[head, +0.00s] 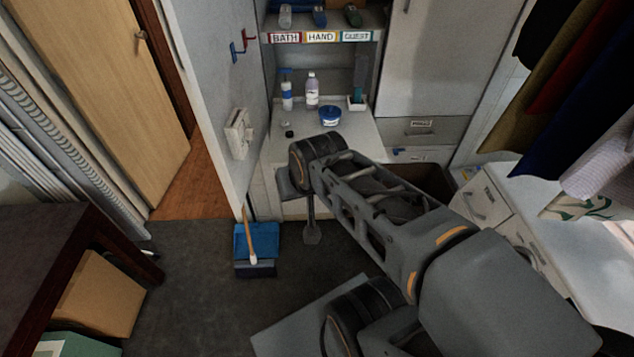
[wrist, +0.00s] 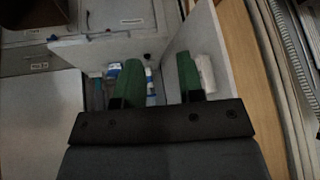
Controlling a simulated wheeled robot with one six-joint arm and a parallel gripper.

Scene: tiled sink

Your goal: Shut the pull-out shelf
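A white shelf surface (head: 280,158) juts forward low in the white cabinet in the head view and seems to be the pull-out shelf. My arm covers its right part and much of its front, so I cannot tell how far out it is. In the wrist view my gripper (wrist: 158,62) has two green fingers standing apart, with nothing held between them. Small blue and white items show beyond the fingers. In the head view my arm reaches to the shelf front; the fingers are not clear there, and contact cannot be told.
A pump bottle (head: 287,92), a clear bottle (head: 311,90) and a blue tub (head: 330,116) stand in the cabinet. A blue dustpan (head: 264,242) is on the floor left of my arm. A white washer (head: 560,215) stands at right, a dark table (head: 60,240) at left.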

